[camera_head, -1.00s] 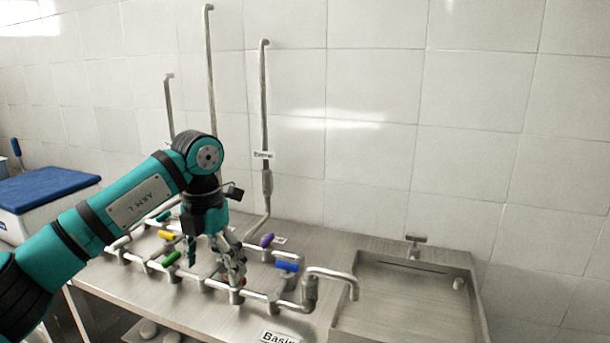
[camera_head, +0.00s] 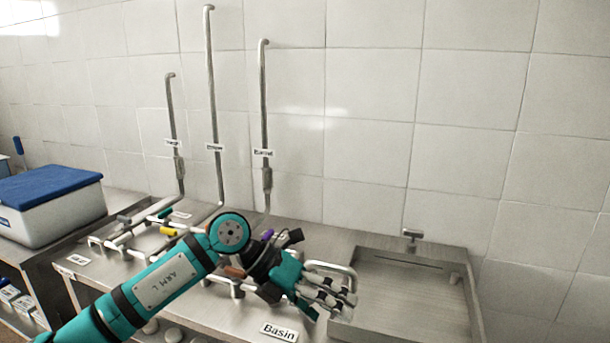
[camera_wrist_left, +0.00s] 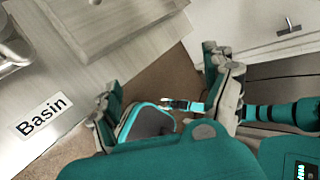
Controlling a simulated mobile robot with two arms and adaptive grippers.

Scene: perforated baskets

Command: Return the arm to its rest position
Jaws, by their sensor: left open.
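My left arm (camera_head: 165,284) comes in from the lower left of the head view. Its gripper (camera_head: 325,300) is over the front of the steel counter, between the pipework and the sink basin, and points to the right. The gripper is open and empty. In the left wrist view the two fingers of the left gripper (camera_wrist_left: 170,100) stand apart, with the brown floor and parts of my own body visible between and beyond them. My right gripper is not identifiable in either view.
Pipes with colored valve handles, such as the yellow one (camera_head: 168,231), run along the counter. A sink basin (camera_head: 458,318) is at the right. A "Basin" label (camera_head: 279,332) lies at the front edge. A blue-lidded box (camera_head: 50,215) stands at the left. Tall pipes rise against the wall.

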